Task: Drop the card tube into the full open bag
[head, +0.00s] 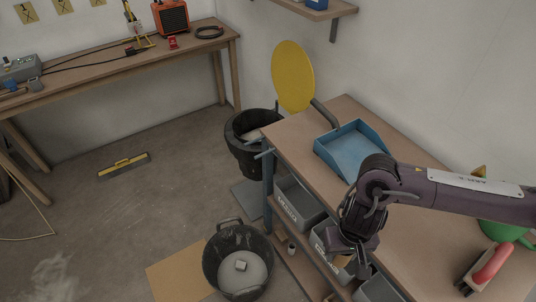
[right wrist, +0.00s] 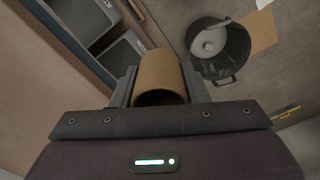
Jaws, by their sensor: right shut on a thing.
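My right gripper (head: 345,258) is shut on the brown card tube (right wrist: 160,75), which sits between its two fingers in the right wrist view. In the head view the gripper hangs by the front edge of the bench, above the grey bins, and the tube is mostly hidden. A black open tub (head: 212,262) with a handle stands on the floor, left of the gripper and apart from it. It holds pale grey stuff with a small light piece on top, and also shows in the right wrist view (right wrist: 236,66). I cannot make out a separate bag. My left gripper is not in view.
A black bin (head: 242,154) with pale contents stands behind, by a raised yellow disc (head: 293,76). The bench (head: 300,128) carries a blue tray (head: 350,148) and a red-handled tool (head: 490,266). Grey bins (head: 299,203) sit below.

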